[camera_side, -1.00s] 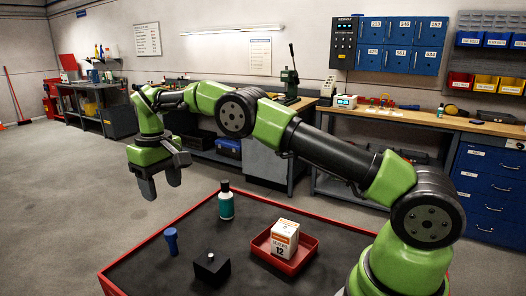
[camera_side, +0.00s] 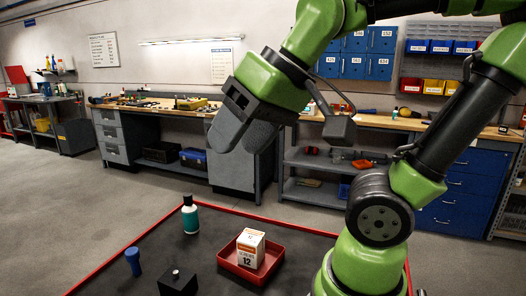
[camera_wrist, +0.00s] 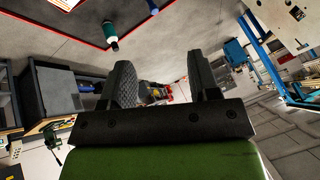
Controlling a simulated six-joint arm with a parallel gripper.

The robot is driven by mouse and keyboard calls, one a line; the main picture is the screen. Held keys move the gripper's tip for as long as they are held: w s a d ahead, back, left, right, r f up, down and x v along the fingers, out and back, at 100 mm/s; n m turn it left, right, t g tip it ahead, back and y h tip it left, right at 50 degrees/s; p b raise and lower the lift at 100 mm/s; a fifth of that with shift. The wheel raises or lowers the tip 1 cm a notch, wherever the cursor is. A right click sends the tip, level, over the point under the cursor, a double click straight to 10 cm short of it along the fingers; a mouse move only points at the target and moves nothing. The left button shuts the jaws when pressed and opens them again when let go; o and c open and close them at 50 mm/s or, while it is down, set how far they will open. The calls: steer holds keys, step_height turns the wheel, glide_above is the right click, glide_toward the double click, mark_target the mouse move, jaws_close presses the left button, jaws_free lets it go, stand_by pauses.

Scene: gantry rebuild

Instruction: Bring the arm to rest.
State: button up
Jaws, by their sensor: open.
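My gripper (camera_side: 242,122) is open and empty, raised high above the far side of the red-edged table (camera_side: 114,262) in the side view. My green and black arm is folded back on the right. In the wrist view my gripper (camera_wrist: 160,88) shows two dark fingers spread apart with nothing between them. They point out over the floor, with the table edge at the top left of that view.
On the table stand a teal bottle (camera_side: 190,217), a blue peg-like piece (camera_side: 133,262), a black block with a knob (camera_side: 177,281) and a red tray (camera_side: 227,259) holding a white box (camera_side: 250,247). Workbenches (camera_side: 430,125) line the back wall. Open floor lies to the left.

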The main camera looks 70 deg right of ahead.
steer(key=shift+s+f+t, duration=0.15)
steer(key=shift+s+f, duration=0.35)
steer(key=shift+s, duration=0.25)
steer(key=shift+s+f+t, duration=0.15)
steer(key=shift+s+f, duration=0.3)
steer(key=shift+s, duration=0.25)
